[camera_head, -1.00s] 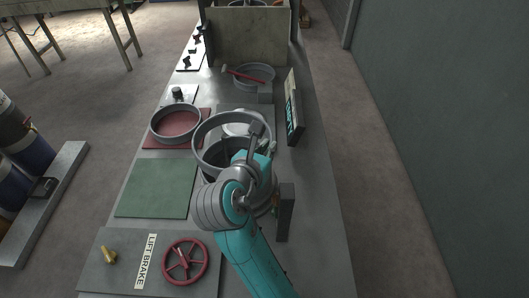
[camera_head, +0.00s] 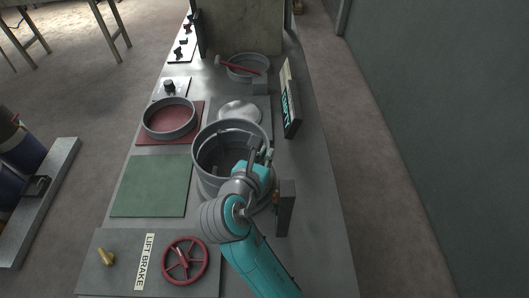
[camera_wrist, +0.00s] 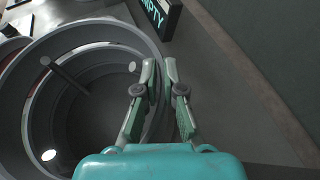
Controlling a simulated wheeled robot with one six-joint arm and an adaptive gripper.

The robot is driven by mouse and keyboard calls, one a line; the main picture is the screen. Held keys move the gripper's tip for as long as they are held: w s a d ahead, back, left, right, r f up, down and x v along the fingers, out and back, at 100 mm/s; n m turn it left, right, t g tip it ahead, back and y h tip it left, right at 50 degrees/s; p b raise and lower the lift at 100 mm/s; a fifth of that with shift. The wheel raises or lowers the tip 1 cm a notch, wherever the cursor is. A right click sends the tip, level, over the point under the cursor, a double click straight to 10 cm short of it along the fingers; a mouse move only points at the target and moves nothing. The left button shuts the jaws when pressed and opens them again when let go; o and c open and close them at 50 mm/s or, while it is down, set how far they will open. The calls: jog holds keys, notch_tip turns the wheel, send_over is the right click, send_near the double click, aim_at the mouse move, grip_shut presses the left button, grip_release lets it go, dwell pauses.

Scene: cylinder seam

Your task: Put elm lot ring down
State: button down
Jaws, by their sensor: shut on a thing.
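My gripper (camera_head: 258,150) is shut on the wall of a large grey ring (camera_head: 199,140), at its right side. The ring is roughly level and lies over the open top of a grey cylinder (camera_head: 205,187). I cannot tell whether the ring touches the cylinder's rim or hangs just above it. In the wrist view both fingers (camera_wrist: 159,75) pinch the ring's wall (camera_wrist: 103,31), and the cylinder's round inner walls show below and inside it. No lot marking on the ring is readable.
Another grey ring (camera_head: 148,123) lies on a red mat (camera_head: 190,136) at the left. A green mat (camera_head: 151,186) is bare. A silver dome (camera_head: 240,110), a dark sign (camera_head: 291,108) and a panel with a red handwheel (camera_head: 184,260) stand around the cylinder.

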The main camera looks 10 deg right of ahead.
jog(key=shift+f, duration=0.2)
jog(key=c, duration=1.6)
grip_release()
jog(key=shift+r, duration=0.25)
jog(key=v, duration=1.2)
jog(key=shift+r, duration=0.35)
jog(key=shift+s, duration=0.1)
